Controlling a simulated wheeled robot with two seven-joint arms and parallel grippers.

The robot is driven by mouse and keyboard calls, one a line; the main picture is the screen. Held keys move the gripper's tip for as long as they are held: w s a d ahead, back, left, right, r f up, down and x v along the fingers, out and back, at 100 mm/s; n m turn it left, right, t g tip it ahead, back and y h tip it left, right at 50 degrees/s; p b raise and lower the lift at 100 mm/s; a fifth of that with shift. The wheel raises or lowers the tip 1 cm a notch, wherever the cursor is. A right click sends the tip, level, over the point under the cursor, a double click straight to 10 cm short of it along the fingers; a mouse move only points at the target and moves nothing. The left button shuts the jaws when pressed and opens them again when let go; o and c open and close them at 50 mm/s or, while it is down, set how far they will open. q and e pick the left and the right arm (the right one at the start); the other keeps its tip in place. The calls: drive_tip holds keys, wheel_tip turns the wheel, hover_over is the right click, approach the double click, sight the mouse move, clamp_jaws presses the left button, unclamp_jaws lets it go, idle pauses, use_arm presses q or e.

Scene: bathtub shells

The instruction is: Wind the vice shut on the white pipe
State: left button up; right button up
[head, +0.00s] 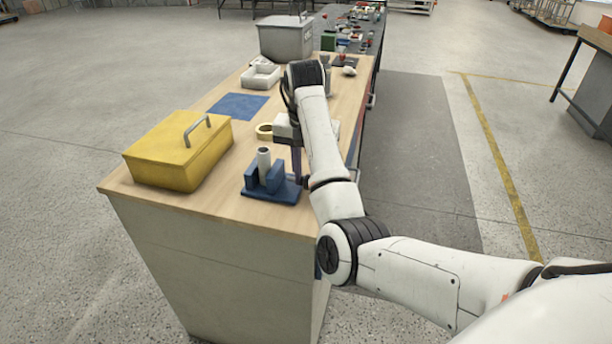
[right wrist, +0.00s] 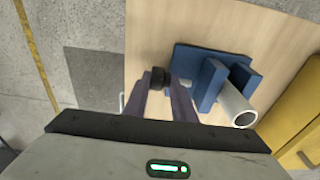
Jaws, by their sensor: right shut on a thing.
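The blue vice (head: 284,193) stands near the front edge of the wooden bench. The white pipe (head: 264,163) stands upright between its two jaws. The vice also shows in the right wrist view (right wrist: 207,84), with the pipe's open end (right wrist: 238,108) towards the camera. I cannot tell whether both jaws touch the pipe. My right gripper (head: 297,178) points down at the right side of the vice. In the right wrist view, its purple fingers (right wrist: 165,92) are shut on a black knob (right wrist: 160,77) beside the vice base. My left gripper is not in view.
A yellow box with a handle (head: 175,155) stands left of the vice. Behind are a tape roll (head: 264,131), a blue mat (head: 237,106), a white tray (head: 261,77) and a grey box (head: 286,40). Floor right of the bench is clear.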

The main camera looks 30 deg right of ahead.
drive_tip(key=shift+s+d+f+g+y, duration=0.15)
drive_tip(key=shift+d+g+y, duration=0.3)
drive_tip(key=shift+g+y, duration=0.55)
drive_tip(key=shift+f, duration=0.15)
drive_tip(key=o, duration=0.9)
drive_tip(key=shift+d, duration=0.15)
drive_tip(key=shift+a, duration=0.2)
